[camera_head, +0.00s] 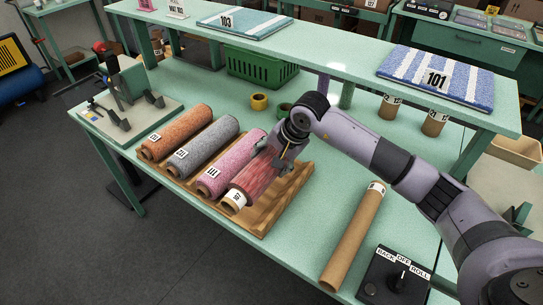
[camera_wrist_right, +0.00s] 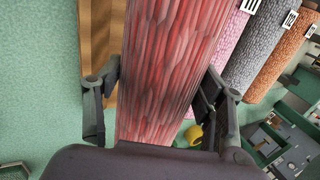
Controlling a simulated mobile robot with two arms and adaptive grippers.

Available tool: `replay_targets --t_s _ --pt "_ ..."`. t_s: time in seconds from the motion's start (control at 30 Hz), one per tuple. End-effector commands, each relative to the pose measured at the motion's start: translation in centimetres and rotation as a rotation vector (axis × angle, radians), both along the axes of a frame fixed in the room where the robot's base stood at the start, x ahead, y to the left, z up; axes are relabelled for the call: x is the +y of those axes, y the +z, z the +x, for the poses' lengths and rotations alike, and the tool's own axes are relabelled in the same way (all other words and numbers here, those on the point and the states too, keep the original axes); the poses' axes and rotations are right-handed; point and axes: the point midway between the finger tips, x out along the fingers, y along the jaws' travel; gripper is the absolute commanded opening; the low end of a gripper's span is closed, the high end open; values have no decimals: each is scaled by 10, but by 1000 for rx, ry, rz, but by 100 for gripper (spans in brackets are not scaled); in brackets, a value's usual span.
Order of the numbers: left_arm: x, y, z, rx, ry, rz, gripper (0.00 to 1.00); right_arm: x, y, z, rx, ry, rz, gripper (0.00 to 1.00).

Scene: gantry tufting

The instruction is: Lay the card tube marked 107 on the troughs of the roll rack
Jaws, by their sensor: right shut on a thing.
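My right gripper (camera_head: 274,160) is closed around a roll wrapped in red (camera_head: 255,180), whose bare card end carries a white label too small to read. In the right wrist view my fingers (camera_wrist_right: 158,100) stand on both sides of the red roll (camera_wrist_right: 168,65). The roll is over the right part of the wooden roll rack (camera_head: 289,199), beside the pink roll; I cannot tell if it touches the troughs. A bare card tube (camera_head: 353,235) lies on the bench to the right, its label not clearly legible. My left gripper is not in view.
Orange (camera_head: 176,132), grey (camera_head: 203,146) and pink (camera_head: 230,163) rolls lie on the rack. A control box (camera_head: 394,281) sits near the bare tube. A green basket (camera_head: 261,66) and yellow ring (camera_head: 259,101) stand behind. The raised shelf (camera_head: 330,49) runs across the back.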

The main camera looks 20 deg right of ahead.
Motion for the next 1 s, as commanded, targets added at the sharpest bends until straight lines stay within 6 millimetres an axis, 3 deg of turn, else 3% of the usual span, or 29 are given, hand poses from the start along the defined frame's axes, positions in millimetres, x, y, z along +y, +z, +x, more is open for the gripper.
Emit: replay_targets --t_s 0.27,0.6,1.0 --pt "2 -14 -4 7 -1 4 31 0 -30 0 -1 -1 2 22" --pt "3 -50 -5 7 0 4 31 0 -62 1 -3 0 1 22" --pt "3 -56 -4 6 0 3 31 0 -67 1 -3 0 1 22"
